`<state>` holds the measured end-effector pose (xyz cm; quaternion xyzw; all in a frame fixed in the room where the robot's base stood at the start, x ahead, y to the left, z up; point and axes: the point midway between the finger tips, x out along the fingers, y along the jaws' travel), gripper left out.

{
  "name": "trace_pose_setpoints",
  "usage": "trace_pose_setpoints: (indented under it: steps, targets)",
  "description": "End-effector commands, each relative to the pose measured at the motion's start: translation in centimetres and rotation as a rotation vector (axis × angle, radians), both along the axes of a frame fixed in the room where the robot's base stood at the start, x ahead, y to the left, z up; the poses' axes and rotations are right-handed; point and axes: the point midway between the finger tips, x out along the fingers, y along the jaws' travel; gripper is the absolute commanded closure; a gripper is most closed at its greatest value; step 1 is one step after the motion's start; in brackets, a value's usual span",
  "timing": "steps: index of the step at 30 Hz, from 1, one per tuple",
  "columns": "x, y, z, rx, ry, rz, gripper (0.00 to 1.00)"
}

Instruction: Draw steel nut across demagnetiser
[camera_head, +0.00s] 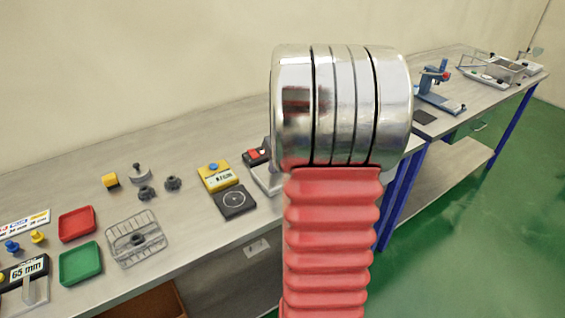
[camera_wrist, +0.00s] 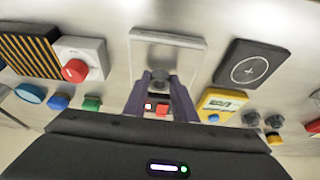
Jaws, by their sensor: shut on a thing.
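In the wrist view my gripper (camera_wrist: 161,84) is shut on a small dark grey steel nut (camera_wrist: 159,75), held between the two fingertips. The nut shows over the near part of a pale grey plate with a raised rim (camera_wrist: 168,40), which looks like the demagnetiser. I cannot tell whether the nut touches it. A red switch (camera_wrist: 162,110) shows between the fingers at the plate's near end. In the head view this red switch (camera_head: 257,154) and part of the plate (camera_head: 266,181) show beside my arm, which hides my gripper and the held nut.
Right of the plate are a black pad with a circle (camera_wrist: 248,68) and a yellow meter (camera_wrist: 221,103). Two loose nuts (camera_head: 159,187), a wire basket (camera_head: 135,239) holding a nut, and red (camera_head: 77,224) and green (camera_head: 81,264) trays lie farther left on the bench.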

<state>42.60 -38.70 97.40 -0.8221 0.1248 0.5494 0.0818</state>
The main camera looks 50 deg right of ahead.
Motion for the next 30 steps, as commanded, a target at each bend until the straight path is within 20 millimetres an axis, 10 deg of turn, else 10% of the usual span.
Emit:
trace_pose_setpoints:
  steps: [30]
  targets:
    - [1.1, 3.5, 0.0, -0.001, -0.001, 0.002, 0.99]
